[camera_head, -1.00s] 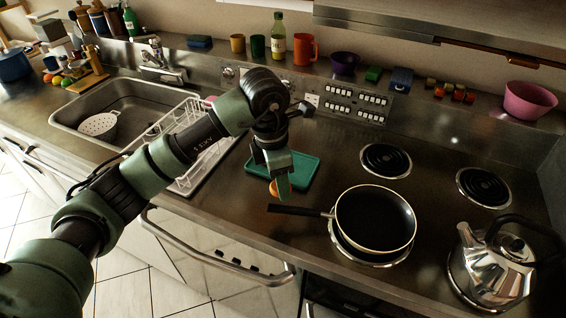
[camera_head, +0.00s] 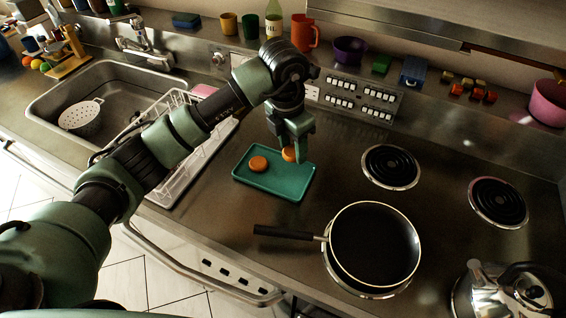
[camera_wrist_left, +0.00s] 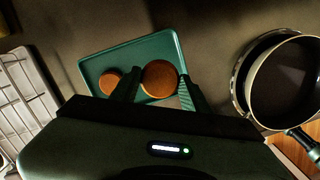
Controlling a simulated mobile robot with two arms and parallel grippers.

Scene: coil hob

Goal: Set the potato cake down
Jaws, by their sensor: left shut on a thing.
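My left gripper (camera_head: 296,156) is shut on a round orange-brown potato cake (camera_head: 288,154) over the right part of the green tray (camera_head: 268,190). In the left wrist view the held potato cake (camera_wrist_left: 159,78) sits between the two fingers and looks larger than the other one. I cannot tell whether it touches the tray. A second potato cake (camera_head: 258,163) lies on the tray to the left; it also shows in the left wrist view (camera_wrist_left: 110,83). Part of the held cake is hidden by a finger in the head view. My right gripper is not in view.
A black frying pan (camera_head: 375,245) sits on the front burner, its handle pointing left below the tray. A kettle (camera_head: 500,290) stands at the lower right. A white dish rack (camera_head: 165,175) is left of the tray. Two back burners are empty.

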